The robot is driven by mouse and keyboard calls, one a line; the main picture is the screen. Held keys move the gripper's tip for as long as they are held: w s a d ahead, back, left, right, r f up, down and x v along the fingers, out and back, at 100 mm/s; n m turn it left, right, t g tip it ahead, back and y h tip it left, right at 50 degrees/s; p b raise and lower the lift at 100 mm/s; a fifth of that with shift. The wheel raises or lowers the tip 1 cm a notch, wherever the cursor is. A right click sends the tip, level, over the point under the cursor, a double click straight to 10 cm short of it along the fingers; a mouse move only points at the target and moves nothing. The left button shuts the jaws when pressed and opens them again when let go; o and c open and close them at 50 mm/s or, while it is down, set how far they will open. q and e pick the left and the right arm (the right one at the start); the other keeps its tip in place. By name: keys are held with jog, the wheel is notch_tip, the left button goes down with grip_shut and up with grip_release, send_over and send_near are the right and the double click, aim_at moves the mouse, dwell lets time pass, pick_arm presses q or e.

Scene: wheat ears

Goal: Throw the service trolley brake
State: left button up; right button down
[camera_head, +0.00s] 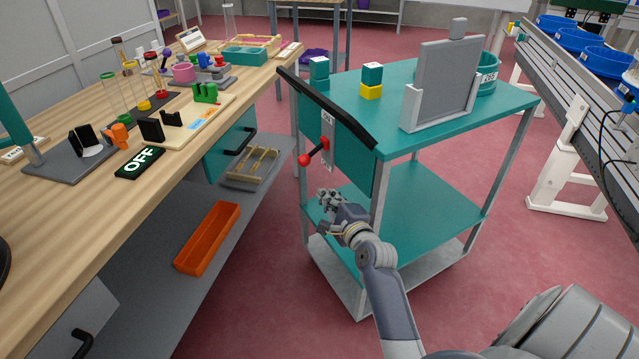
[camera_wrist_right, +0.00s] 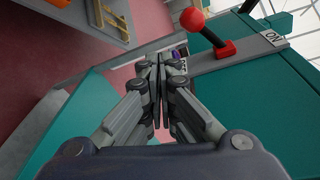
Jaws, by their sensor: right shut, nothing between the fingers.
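The teal service trolley (camera_head: 440,125) stands right of the wooden bench, with a black push handle along its left top edge. The brake lever (camera_head: 314,153) has a red ball knob and a red pivot on a grey plate on the trolley's left end. In the right wrist view the brake lever (camera_wrist_right: 207,30) stands up and right of the fingers, apart from them, with a label reading "ON" on its plate. My right gripper (camera_head: 326,197) is shut and empty, just below the lever in the head view. It also shows in the right wrist view (camera_wrist_right: 157,65). My left gripper is not in view.
The wooden bench (camera_head: 60,215) on the left carries racks, tubes and an "OFF" sign (camera_head: 139,162). An orange tray (camera_head: 208,238) lies on its lower shelf. Blocks (camera_head: 371,82) and a grey panel (camera_head: 445,80) stand on the trolley top. Red floor lies between.

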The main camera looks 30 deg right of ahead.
aim_at(312, 155)
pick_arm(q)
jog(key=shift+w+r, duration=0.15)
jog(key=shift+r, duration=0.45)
pick_arm(e)
jog(key=r, duration=0.1)
jog(key=d+r+m+t, duration=0.1)
jog(key=r, duration=0.1)
jog(key=shift+s+d+r, duration=0.1)
jog(key=shift+s+d, duration=0.05)
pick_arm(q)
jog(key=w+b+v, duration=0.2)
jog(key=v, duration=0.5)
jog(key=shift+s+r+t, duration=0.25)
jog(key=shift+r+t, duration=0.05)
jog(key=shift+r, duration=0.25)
pick_arm(e)
jog(key=x, duration=1)
jog(key=shift+d, duration=0.15)
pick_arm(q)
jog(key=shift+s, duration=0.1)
pick_arm(e)
jog(key=shift+m, duration=0.4)
